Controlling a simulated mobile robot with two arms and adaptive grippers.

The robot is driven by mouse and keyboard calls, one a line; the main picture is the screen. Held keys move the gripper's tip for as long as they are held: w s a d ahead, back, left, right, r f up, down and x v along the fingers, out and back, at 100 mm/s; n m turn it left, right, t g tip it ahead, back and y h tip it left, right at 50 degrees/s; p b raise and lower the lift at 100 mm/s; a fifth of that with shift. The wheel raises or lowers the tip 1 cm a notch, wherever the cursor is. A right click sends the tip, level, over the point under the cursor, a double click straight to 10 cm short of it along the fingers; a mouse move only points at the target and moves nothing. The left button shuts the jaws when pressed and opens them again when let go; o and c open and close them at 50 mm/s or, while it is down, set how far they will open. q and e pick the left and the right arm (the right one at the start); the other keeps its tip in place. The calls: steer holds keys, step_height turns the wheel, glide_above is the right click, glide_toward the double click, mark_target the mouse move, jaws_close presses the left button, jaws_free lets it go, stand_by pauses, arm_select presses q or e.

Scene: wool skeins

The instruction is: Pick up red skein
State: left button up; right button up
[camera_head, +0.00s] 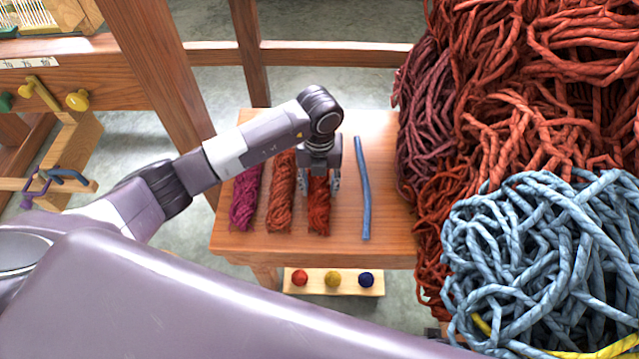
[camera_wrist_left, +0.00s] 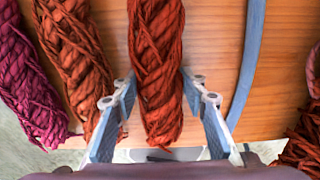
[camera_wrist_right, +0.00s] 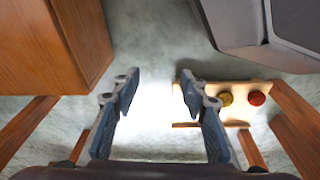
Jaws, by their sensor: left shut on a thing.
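The red skein (camera_head: 319,212) lies on the small wooden table (camera_head: 340,253), rightmost of three skeins. In the left wrist view the red skein (camera_wrist_left: 157,70) runs between the two fingers of my left gripper (camera_wrist_left: 157,90). My left gripper (camera_head: 319,182) is over it from above in the head view, shut on it, and hides its far part. The skein still appears to lie at the table's surface; any lift cannot be told. My right gripper (camera_wrist_right: 157,88) is open and empty above the floor, seen only in the right wrist view.
An orange-brown skein (camera_head: 281,195) and a magenta skein (camera_head: 245,200) lie left of the red one. A blue strand (camera_head: 363,190) lies to its right. Large red (camera_head: 540,80) and blue (camera_head: 545,260) yarn heaps stand at the right. A rack with colored balls (camera_head: 333,280) is below.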

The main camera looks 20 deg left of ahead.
mark_target(319, 183)
arm_select(q)
steer(key=shift+c, duration=1)
steer(key=shift+r, duration=0.15)
step_height(319, 183, up, 10)
steer(key=shift+f+p, duration=0.15)
steer(key=shift+p, duration=0.5)
arm_select(e)
steer(key=s+f, duration=0.1)
steer(key=f, duration=0.1)
steer(key=s+f, duration=0.1)
steer(key=shift+s+d+f, duration=0.2)
steer(key=shift+s+f, duration=0.1)
steer(key=shift+f, duration=0.05)
